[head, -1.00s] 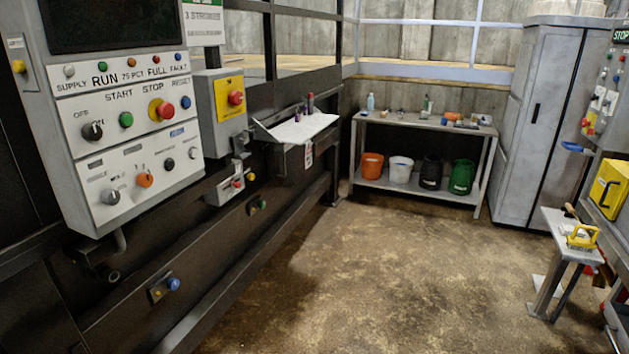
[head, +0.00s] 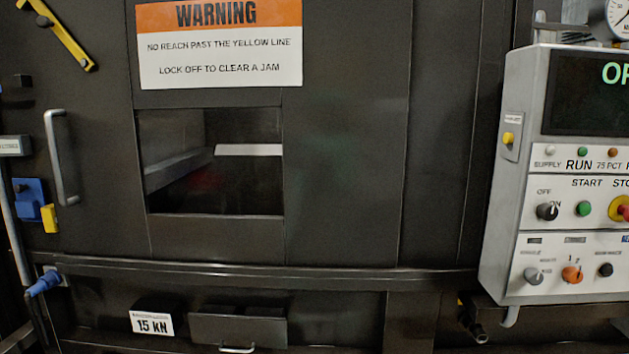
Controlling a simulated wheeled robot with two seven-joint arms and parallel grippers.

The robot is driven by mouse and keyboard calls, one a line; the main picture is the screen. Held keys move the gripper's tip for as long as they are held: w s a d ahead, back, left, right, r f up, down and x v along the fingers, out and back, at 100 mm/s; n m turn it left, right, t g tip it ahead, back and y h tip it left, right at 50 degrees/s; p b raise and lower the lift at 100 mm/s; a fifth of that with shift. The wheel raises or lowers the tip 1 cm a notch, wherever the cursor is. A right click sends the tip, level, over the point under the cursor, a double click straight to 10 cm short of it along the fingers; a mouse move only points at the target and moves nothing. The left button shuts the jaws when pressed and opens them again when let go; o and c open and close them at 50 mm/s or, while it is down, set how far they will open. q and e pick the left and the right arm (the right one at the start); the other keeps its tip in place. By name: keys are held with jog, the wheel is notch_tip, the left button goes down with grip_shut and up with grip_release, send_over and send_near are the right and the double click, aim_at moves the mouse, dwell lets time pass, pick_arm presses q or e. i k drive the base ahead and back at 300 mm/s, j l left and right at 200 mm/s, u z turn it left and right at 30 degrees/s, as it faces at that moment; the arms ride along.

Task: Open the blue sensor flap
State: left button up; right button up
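No part that I can surely name as the blue sensor flap shows. A blue block (head: 28,200) sits at the left edge of the dark compactor front, beside a small yellow block (head: 49,218). A blue-handled part (head: 45,283) sticks out lower down on the left. I cannot tell whether either belongs to the flap. Neither of my grippers is in view.
The compactor front has a rectangular opening (head: 215,162) under a warning sign (head: 219,45). A vertical grey handle (head: 62,158) is at left. A small drawer front (head: 238,330) is below. A control panel (head: 560,235) stands at right.

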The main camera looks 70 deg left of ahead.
aim_at(29, 195)
jog(key=u, duration=3.25)
